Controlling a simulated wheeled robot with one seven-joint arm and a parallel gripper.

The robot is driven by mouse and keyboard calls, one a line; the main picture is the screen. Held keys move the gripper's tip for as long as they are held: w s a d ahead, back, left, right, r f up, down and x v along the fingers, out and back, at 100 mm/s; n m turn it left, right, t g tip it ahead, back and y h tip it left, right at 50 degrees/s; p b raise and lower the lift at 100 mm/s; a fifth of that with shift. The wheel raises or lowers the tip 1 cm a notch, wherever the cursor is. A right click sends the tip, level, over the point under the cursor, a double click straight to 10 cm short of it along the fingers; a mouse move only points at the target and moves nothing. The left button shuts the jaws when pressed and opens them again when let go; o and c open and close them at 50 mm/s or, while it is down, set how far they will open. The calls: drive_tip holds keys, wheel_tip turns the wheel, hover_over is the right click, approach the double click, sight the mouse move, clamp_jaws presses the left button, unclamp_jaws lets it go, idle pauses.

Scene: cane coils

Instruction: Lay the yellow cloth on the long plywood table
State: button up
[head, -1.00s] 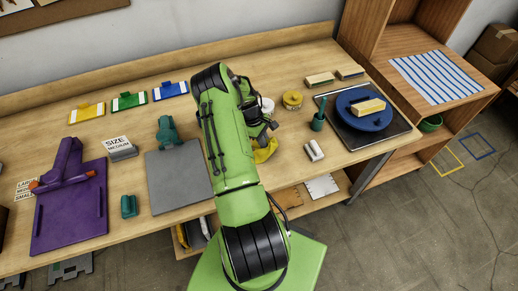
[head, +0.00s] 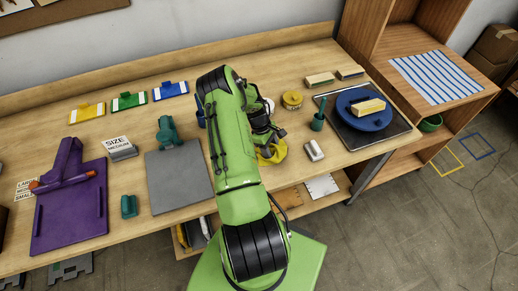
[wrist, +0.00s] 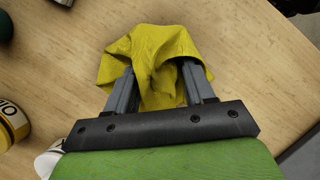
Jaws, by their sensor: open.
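The yellow cloth (head: 272,153) lies crumpled by the front edge of the long plywood table (head: 290,82), partly hidden by my arm in the head view. In the wrist view the cloth (wrist: 150,50) is bunched up between and over the two fingers of my gripper (wrist: 158,70), against the bare wood (wrist: 50,70) of the tabletop. The fingers stand apart, one on each side of the cloth. The cloth's folds cover the fingertips, so I cannot tell whether they touch the table.
Farther right is a dark tray (head: 346,133) with a blue plate (head: 352,116). A grey board (head: 180,178) lies to the left.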

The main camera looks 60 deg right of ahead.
drive_tip(key=r+p, duration=0.1)
drive_tip(key=s+r, duration=0.1)
drive_tip(key=shift+r+p, duration=0.4)
drive_tip(key=s+r+p, duration=0.2)
drive_tip(key=s+r, duration=0.1)
drive_tip(key=r, duration=0.4)
drive_tip(key=shift+a, duration=0.25)
drive_tip(key=shift+r, duration=0.1)
drive_tip(key=shift+s, duration=0.1)
drive_tip(key=shift+c, duration=1.1)
drive_tip(key=w+f, duration=0.1)
drive_tip(key=d+f, duration=0.1)
drive_tip(key=f, duration=0.1)
drive_tip(key=w+f, duration=0.1)
drive_tip(key=shift+w+d+f, duration=0.15)
drive_tip(key=shift+w+d, duration=0.15)
drive_tip(key=shift+d, duration=0.1)
clamp_jaws()
drive_tip(key=shift+f, duration=0.4)
